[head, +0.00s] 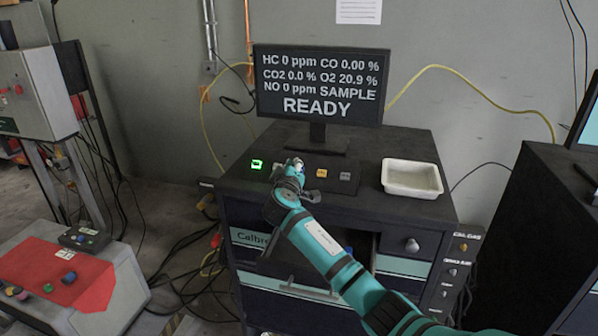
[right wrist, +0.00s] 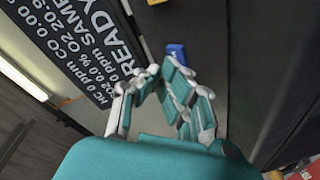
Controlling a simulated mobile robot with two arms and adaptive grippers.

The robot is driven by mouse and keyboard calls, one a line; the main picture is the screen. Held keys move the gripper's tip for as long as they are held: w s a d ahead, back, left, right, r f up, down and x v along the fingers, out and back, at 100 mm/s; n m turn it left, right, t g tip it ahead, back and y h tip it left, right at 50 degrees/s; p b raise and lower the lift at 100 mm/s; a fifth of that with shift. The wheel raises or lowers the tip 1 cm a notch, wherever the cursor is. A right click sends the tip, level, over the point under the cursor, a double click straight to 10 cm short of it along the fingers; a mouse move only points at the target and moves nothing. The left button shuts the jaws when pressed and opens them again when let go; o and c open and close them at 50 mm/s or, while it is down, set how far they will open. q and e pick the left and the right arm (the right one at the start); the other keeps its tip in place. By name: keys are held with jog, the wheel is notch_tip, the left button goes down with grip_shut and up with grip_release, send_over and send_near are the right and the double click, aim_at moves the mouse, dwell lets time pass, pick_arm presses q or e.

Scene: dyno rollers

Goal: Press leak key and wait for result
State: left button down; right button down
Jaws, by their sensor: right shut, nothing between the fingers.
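A row of small keys sits on the dark cabinet top below the monitor. A green lit key (head: 257,165) is at its left end, with a yellow key (head: 322,173) and a grey key (head: 345,177) to the right. Key labels are too small to read. My right gripper (head: 295,163) is shut and empty over the middle of the row, hiding part of it. In the right wrist view, a blue key (right wrist: 177,52) lies just beyond my fingertips (right wrist: 162,72); contact cannot be told. The monitor (head: 320,85) reads SAMPLE, READY, with O2 20.9 %. My left gripper is out of view.
A white tray (head: 411,178) stands right of the keys. A dark cabinet (head: 530,230) is at the far right. A red-topped box with buttons (head: 60,270) is at the lower left. Cables hang behind and lie on the floor.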

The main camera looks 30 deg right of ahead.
jog(key=shift+f, duration=0.15)
dwell(0.4)
jog(key=shift+s+a+r+p, duration=0.2)
jog(key=shift+r+p, duration=0.25)
jog(key=shift+r, duration=0.1)
jog(key=shift+s+a+r, duration=0.1)
jog(key=shift+s+a+r+p, duration=0.1)
jog(key=shift+a+r+p, duration=0.05)
jog(key=shift+r+p, duration=0.3)
jog(key=s+a+r+p, duration=0.2)
jog(key=r+p, duration=0.1)
jog(key=shift+w+f, duration=0.1)
dwell(0.7)
